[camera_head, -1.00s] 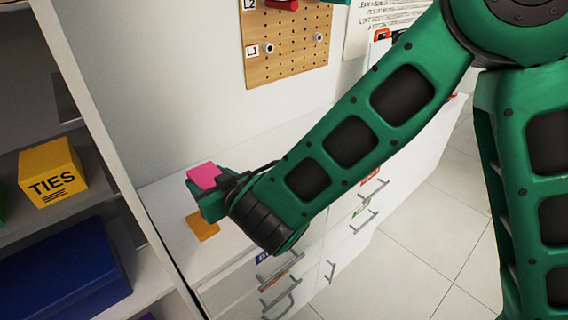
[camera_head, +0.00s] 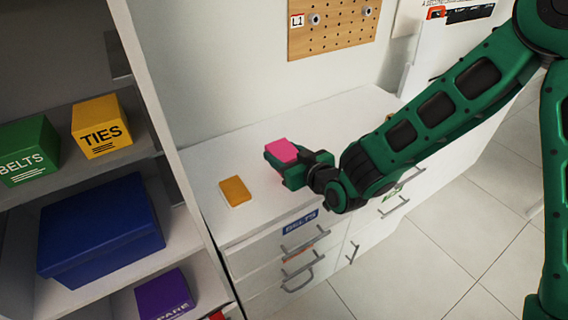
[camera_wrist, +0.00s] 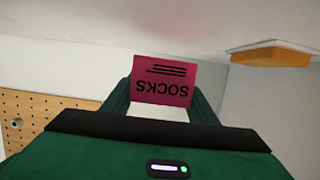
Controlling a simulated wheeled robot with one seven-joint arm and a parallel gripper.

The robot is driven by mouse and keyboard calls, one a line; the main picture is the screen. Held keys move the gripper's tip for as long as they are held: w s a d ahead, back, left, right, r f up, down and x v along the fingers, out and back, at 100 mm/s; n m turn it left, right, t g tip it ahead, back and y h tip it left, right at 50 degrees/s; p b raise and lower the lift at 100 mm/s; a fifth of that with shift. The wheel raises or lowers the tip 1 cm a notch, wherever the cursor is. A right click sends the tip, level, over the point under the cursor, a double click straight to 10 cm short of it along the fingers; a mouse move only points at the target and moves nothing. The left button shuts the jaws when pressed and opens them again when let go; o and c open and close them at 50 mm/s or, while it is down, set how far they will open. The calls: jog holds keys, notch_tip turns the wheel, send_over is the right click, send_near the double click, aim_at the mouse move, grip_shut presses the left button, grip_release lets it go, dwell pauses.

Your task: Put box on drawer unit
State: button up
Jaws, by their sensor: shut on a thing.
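My green gripper (camera_head: 284,165) is shut on a pink box (camera_head: 282,151). In the wrist view the box (camera_wrist: 162,82) sits between the two fingers and its label reads "SOCKS", upside down. The box is held over the white top of the drawer unit (camera_head: 325,115). From these views I cannot tell whether it touches the top. The unit's front has several grey handles and small coloured labels.
An orange block (camera_head: 235,191) lies on the unit's top, left of my gripper. The open shelves at the left hold a yellow "TIES" box (camera_head: 101,126), a green "BELTS" box (camera_head: 27,150), a blue box (camera_head: 103,232) and a purple box (camera_head: 166,295). A pegboard (camera_head: 330,30) hangs behind.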

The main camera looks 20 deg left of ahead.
jog(key=shift+f, duration=1.95)
jog(key=o, duration=1.1)
jog(key=shift+f, duration=0.1)
